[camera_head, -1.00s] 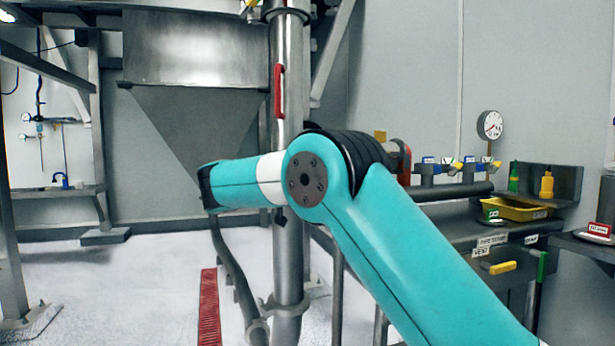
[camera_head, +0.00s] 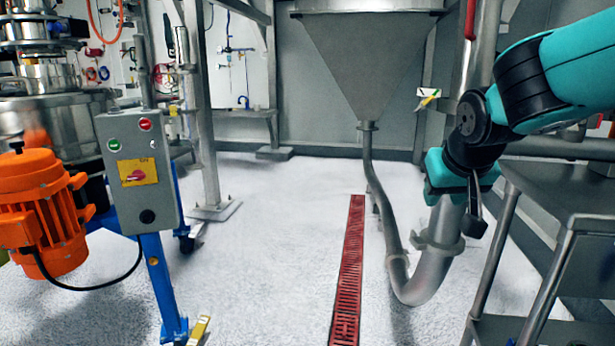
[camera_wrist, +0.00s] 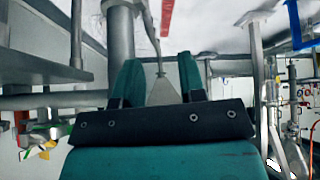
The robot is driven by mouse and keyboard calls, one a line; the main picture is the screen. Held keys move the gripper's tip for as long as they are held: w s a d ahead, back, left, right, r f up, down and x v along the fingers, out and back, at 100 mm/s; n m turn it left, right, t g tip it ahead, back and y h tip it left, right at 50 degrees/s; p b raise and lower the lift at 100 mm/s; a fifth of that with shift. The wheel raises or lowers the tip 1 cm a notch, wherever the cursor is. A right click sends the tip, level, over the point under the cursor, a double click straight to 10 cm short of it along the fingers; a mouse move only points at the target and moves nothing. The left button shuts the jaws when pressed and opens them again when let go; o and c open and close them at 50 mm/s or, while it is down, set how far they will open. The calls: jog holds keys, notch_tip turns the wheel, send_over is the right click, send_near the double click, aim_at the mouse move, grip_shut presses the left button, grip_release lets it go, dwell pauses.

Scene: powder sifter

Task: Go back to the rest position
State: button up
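My gripper (camera_head: 460,187) is at the right of the head view, at the end of my teal arm, in front of the grey vertical pipe. Its fingers are partly hidden there. In the wrist view, which looks upside down, the two teal fingers (camera_wrist: 158,68) stand apart with nothing between them. The steel hopper (camera_head: 362,65) shows behind, and its cone also shows between the fingers in the wrist view (camera_wrist: 162,91).
A steel table (camera_head: 570,195) stands at the right, close to my arm. At the left are an orange motor (camera_head: 40,210) and a grey control box (camera_head: 138,200) on a blue post. A red floor grate (camera_head: 349,270) runs through open floor.

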jog(key=s+a+f+n+g+y, duration=0.2)
jog(key=s+a, duration=0.1)
jog(key=s, duration=0.6)
jog(key=s+a+f+n+g+y, duration=0.1)
jog(key=s+a+f+n+g, duration=0.15)
jog(key=s, duration=0.65)
jog(key=s+a+f+n+g+y, duration=0.1)
jog(key=s+a+n+g+y, duration=0.15)
jog(key=s, duration=0.75)
notch_tip(320, 180, up, 23)
jog(key=w+p, duration=0.1)
jog(key=p, duration=2.2)
jog(key=shift+w+a, duration=0.15)
jog(key=shift+w, duration=0.05)
jog(key=shift+f+h, duration=0.1)
jog(key=shift+h, duration=0.15)
